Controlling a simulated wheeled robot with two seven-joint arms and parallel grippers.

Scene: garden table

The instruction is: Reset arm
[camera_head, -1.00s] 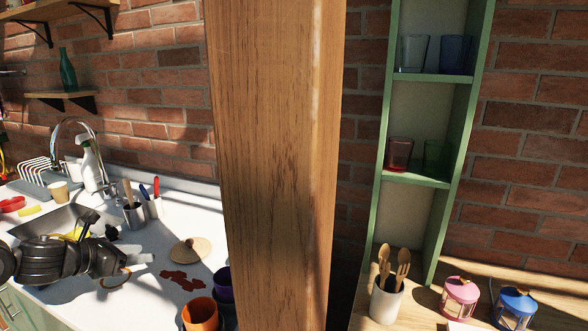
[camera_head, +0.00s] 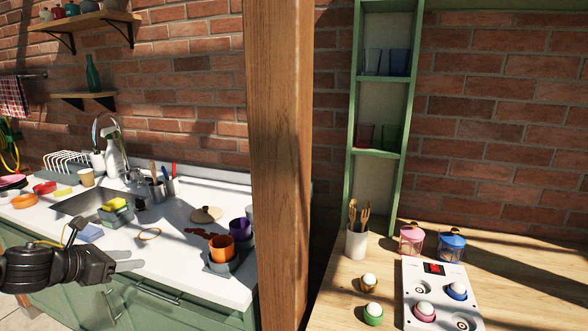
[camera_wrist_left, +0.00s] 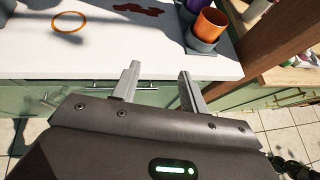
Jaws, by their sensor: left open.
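My left gripper (camera_head: 128,260) comes in from the left in the head view, in front of the white sink counter (camera_head: 180,262). Its jaws are apart with nothing between them. In the left wrist view, the two fingers (camera_wrist_left: 157,90) point toward the counter's front edge, above the green cabinet fronts. My right gripper shows in neither view.
A wooden post (camera_head: 279,160) stands between the counter and a wooden table (camera_head: 335,290). Near the counter's front edge are an orange cup (camera_head: 221,248) and a purple cup (camera_head: 241,229). A ring (camera_head: 149,234) lies on the counter. A white board (camera_head: 412,285) lies on the table.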

